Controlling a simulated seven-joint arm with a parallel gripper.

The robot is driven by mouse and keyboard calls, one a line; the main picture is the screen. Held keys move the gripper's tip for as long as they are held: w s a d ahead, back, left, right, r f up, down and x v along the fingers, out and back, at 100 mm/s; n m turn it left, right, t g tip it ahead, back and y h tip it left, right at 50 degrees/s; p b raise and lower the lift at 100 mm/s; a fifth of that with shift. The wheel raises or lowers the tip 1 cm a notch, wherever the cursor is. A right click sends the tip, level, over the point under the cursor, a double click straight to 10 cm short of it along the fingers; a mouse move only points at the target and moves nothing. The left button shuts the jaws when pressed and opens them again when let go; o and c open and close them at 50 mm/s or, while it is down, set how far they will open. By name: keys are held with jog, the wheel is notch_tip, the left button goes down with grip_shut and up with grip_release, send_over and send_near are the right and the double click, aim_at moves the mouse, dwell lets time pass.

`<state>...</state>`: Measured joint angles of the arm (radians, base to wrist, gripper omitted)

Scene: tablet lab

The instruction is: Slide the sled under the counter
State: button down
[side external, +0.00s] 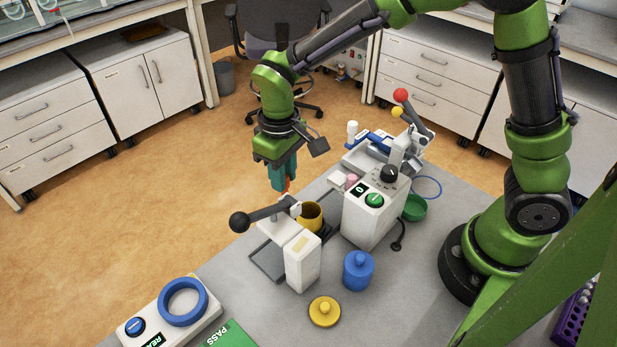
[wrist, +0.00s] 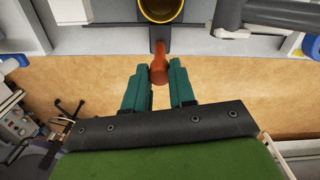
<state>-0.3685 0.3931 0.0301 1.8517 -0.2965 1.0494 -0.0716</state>
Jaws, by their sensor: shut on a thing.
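The sled (wrist: 158,34) is a dark grey piece with an orange handle (wrist: 158,66), seen at the top of the wrist view. A yellow cup (side external: 309,214) stands on it; its rim also shows in the wrist view (wrist: 160,15). My gripper (side external: 285,187) has teal fingers and is shut on the orange handle; the fingers flank it in the wrist view (wrist: 160,85). The white machine (side external: 373,213) with a black knob and green button, apparently the counter, stands to the right of the cup. Most of the sled is hidden in the side view.
A white lever device (side external: 301,262) with a black ball stands just in front of the cup. A blue jar (side external: 358,270), a yellow lid (side external: 324,311) and a green bowl (side external: 413,208) are nearby. A panel with a blue ring (side external: 172,308) lies at the front left.

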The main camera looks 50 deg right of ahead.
jog(key=d, duration=0.9)
jog(key=shift+d, duration=0.15)
jog(key=c, duration=1)
grip_release()
jog(key=shift+o, duration=0.4)
jog(key=shift+r, duration=0.1)
notch_tip(320, 180, up, 17)
